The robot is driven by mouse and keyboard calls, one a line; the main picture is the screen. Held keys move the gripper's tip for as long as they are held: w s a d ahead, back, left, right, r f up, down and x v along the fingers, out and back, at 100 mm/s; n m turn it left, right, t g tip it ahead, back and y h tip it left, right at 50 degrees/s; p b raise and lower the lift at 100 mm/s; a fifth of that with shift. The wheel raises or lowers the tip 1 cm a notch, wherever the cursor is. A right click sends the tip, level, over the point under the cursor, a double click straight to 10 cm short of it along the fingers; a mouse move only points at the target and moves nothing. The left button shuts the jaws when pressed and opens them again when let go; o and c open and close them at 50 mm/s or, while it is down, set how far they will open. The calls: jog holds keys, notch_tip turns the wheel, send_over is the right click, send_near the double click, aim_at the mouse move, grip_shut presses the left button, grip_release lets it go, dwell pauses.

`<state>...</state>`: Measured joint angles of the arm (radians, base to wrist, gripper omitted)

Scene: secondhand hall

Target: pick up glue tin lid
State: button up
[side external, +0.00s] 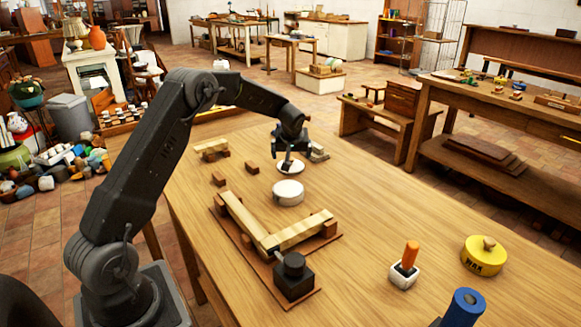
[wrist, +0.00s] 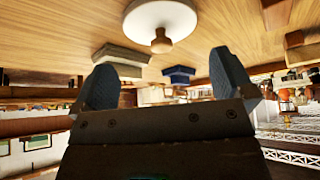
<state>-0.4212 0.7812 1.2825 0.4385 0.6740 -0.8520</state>
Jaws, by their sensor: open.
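The glue tin lid, a white disc (side external: 291,168), lies on the wooden table just behind a round white tin (side external: 288,194). In the wrist view the lid (wrist: 148,16) shows at the top with its brown wooden knob (wrist: 161,41) facing my side. My gripper (side external: 291,156) is over the lid, pointing down. In the wrist view its two blue-grey fingers (wrist: 165,66) are spread wide with nothing between them. The knob is beyond the fingertips, roughly centred between them. I cannot tell the exact height of the fingers above it.
A wooden corner frame (side external: 273,240) with a black block (side external: 293,276) stands in front of the tin. Small brown blocks (side external: 252,167) lie left of the lid, a grey block (side external: 318,152) behind right. A yellow wax tin (side external: 483,256) stands far right. Table between is clear.

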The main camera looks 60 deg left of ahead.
aim_at(290, 159)
jog(key=shift+x, duration=3.15)
jog(key=shift+a+r, duration=0.1)
jog(key=shift+a, duration=0.05)
jog(key=c, duration=0.5)
jog(key=shift+r, duration=0.1)
